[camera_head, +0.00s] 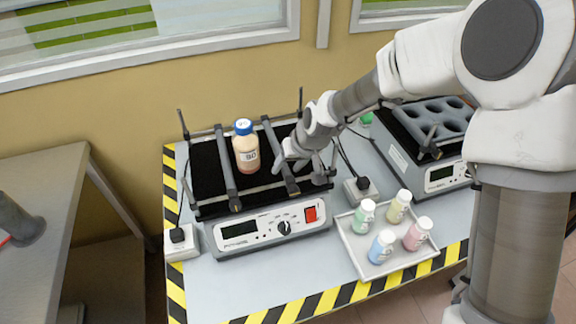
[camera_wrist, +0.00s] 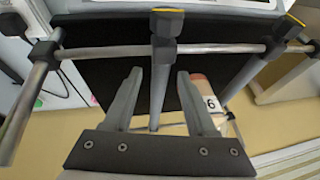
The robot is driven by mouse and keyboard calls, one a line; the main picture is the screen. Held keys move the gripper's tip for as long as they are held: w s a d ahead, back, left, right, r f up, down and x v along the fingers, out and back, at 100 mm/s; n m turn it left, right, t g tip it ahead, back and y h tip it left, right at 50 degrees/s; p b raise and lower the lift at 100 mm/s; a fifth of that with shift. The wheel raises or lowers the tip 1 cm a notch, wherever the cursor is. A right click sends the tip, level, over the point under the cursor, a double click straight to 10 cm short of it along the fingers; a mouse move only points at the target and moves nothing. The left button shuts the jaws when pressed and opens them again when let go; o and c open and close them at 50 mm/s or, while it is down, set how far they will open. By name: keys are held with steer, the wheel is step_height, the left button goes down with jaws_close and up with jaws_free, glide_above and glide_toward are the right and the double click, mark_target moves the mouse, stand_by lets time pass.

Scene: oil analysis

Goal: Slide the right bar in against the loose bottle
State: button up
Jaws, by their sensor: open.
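The loose bottle (camera_head: 246,155), with a blue cap, pinkish contents and a numbered label, stands upright on the shaker's black platform between two bars. The left bar (camera_head: 228,168) is close by its left side; I cannot tell if they touch. The right bar (camera_head: 272,138) lies to its right with a narrow gap. My gripper (camera_head: 284,163) is at the right bar. In the wrist view, my open gripper (camera_wrist: 159,78) has one finger on each side of the right bar (camera_wrist: 163,52). The bottle (camera_wrist: 207,95) shows partly behind one finger.
The shaker's front panel (camera_head: 268,228) has a red switch and a dial. A white tray (camera_head: 352,240) with several small bottles stands at front right. A second device (camera_head: 440,178) with round holes is farther right. Upright posts and clamp knobs rise around the platform.

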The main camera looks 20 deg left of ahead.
steer(key=shift+c, duration=0.2)
jaws_close()
steer(key=shift+s+a+f+b, duration=0.1)
steer(key=shift+s+a+b, duration=0.5)
steer(key=shift+a, duration=0.2)
steer(key=shift+s+a+f+b, duration=0.1)
steer(key=shift+s+a+b, duration=0.35)
steer(key=shift+s+a, duration=0.3)
steer(key=shift+s+a+r, duration=0.2)
steer(key=shift+s+a, duration=0.15)
steer(key=shift+a, duration=0.15)
steer(key=shift+o, duration=0.2)
jaws_free()
steer(key=p+v, duration=0.1)
steer(key=v, duration=1.6)
steer(key=shift+r, duration=0.25)
